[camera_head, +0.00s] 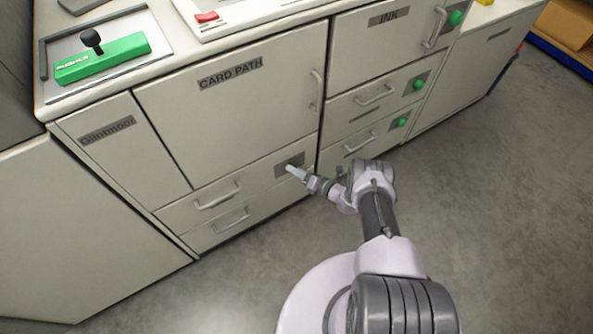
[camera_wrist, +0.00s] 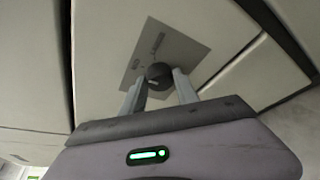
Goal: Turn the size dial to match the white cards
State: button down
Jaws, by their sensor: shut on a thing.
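The size dial (camera_wrist: 158,74) is a dark round knob on a grey plate (camera_wrist: 172,50) in the wrist view. My gripper (camera_wrist: 160,82) is shut on the dial, with one finger on each side of it. In the head view my gripper (camera_head: 292,169) reaches the grey plate (camera_head: 284,164) on the upper drawer below the CARD PATH door, and it hides the dial there. Marks show on the plate, but they are too small to read. I cannot make out any white cards.
The CARD PATH door (camera_head: 235,95) is closed above the drawer. Drawer handles (camera_head: 218,196) stick out to the left. Green knobs (camera_head: 419,85) sit on the INK side at the right. A green pusher block with a black knob (camera_head: 103,60) is on top. The grey floor (camera_head: 510,200) is clear at right.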

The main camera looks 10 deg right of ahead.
jog(key=shift+n, duration=0.3)
jog(key=shift+s+a+r+n+t+h+p, duration=0.15)
jog(key=shift+n+h+p, duration=0.45)
jog(key=shift+n+h, duration=0.8)
jog(key=shift+a+n+t+h+p, duration=0.2)
jog(key=shift+n+h+p, duration=0.35)
jog(key=shift+n+h, duration=0.8)
jog(key=shift+n+y, duration=0.35)
jog(key=shift+n, duration=0.2)
jog(key=c, duration=0.9)
grip_release()
